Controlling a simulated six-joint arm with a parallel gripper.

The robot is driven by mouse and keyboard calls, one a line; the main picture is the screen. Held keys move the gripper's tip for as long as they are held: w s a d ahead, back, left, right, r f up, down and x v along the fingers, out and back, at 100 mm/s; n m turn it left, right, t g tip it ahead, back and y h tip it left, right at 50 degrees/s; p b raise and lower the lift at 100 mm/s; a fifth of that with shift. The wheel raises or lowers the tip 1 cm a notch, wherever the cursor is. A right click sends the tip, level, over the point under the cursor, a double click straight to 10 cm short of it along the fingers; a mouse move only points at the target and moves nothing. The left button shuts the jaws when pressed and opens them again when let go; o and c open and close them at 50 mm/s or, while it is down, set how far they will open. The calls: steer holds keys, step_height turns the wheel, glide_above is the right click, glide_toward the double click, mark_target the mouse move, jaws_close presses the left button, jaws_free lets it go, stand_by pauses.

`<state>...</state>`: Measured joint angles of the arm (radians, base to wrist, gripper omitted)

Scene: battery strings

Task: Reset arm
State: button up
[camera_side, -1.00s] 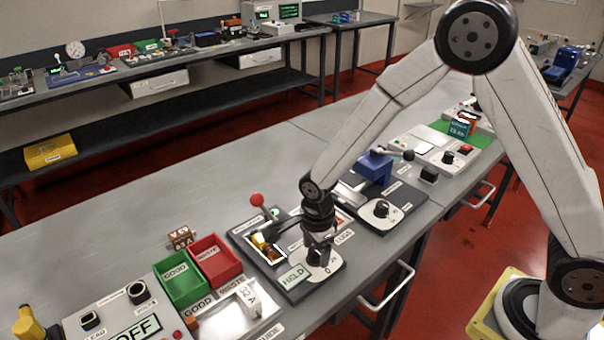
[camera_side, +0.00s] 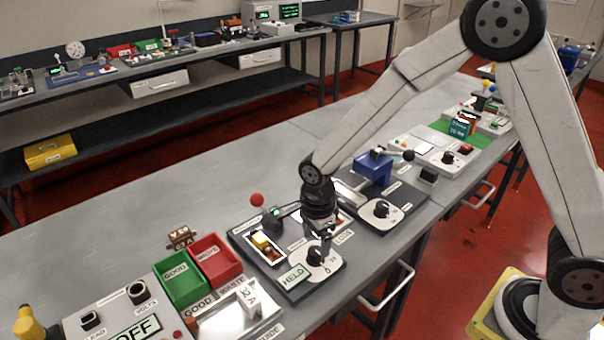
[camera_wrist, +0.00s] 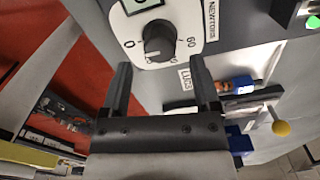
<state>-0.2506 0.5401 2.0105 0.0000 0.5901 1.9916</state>
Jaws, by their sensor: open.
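My gripper (camera_side: 325,237) is open and empty, pointing down just above the black knob (camera_side: 315,256) of a dark fixture panel (camera_side: 260,272). The wrist view shows both jaws of my gripper (camera_wrist: 160,80) spread wide, with the black knob (camera_wrist: 158,40) on its white dial plate beyond them, apart from the fingers. The dial is marked 0 and 60. The fixture's display (camera_side: 293,278) reads HELD. A small yellow part (camera_side: 262,242) sits in the fixture's framed recess.
A green bin (camera_side: 182,280) and a red bin (camera_side: 214,257) lie left, with a meter reading OFF (camera_side: 135,328) beyond. A blue device (camera_side: 374,166) stands right. Bench behind the fixture is clear.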

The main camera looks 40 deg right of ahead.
stand_by(0.6)
steer(key=shift+s+d+r+n, duration=0.35)
steer(key=shift+d+r+n, duration=0.2)
steer(key=shift+n, duration=0.35)
steer(key=s+d+r+n+t, duration=0.2)
steer(key=s+d+r+n, duration=0.3)
steer(key=n, duration=1.3)
steer(key=s+d, duration=0.4)
steer(key=s, duration=0.1)
steer(key=shift+t, duration=0.3)
